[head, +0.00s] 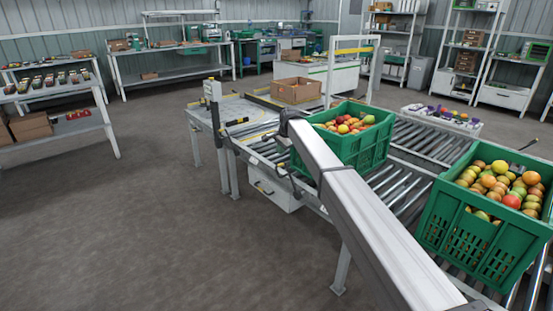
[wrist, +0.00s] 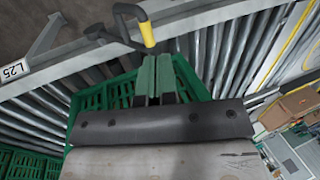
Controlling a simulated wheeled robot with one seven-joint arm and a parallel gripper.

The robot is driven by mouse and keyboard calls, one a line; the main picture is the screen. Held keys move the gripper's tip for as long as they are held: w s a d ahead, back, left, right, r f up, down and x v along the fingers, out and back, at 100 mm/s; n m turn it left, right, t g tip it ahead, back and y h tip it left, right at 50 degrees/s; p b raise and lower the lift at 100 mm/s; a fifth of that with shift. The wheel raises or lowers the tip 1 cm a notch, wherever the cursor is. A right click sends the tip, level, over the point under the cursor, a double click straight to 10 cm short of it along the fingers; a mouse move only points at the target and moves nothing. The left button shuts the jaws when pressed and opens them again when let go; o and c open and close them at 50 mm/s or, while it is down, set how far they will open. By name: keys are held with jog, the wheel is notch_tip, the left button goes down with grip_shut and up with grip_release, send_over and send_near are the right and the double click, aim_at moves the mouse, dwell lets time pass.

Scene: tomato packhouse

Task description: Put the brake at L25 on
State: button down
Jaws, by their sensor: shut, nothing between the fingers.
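The brake at L25 is a black bent crank with a yellow grip (wrist: 148,34), at the top of the wrist view beside the conveyor's side rail. A white label reading L25 (wrist: 13,72) is on the rail to its left. My gripper (wrist: 155,60) has two green fingers held together with nothing between them. Their tips are just below the yellow grip in the picture; I cannot tell whether they touch it. In the head view my arm reaches to the conveyor edge, and the brake cannot be made out clearly there.
A green crate of tomatoes (head: 378,149) stands on the roller conveyor (head: 402,190) close to my arm's end. A second full green crate (head: 465,238) is nearer on the right. A cardboard box (head: 297,90) sits farther along. The floor on the left is clear.

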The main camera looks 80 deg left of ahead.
notch_tip(320, 180, up, 7)
jog(key=s+a, duration=0.1)
jog(key=a, duration=0.1)
jog(key=shift+r, duration=0.15)
dwell(0.5)
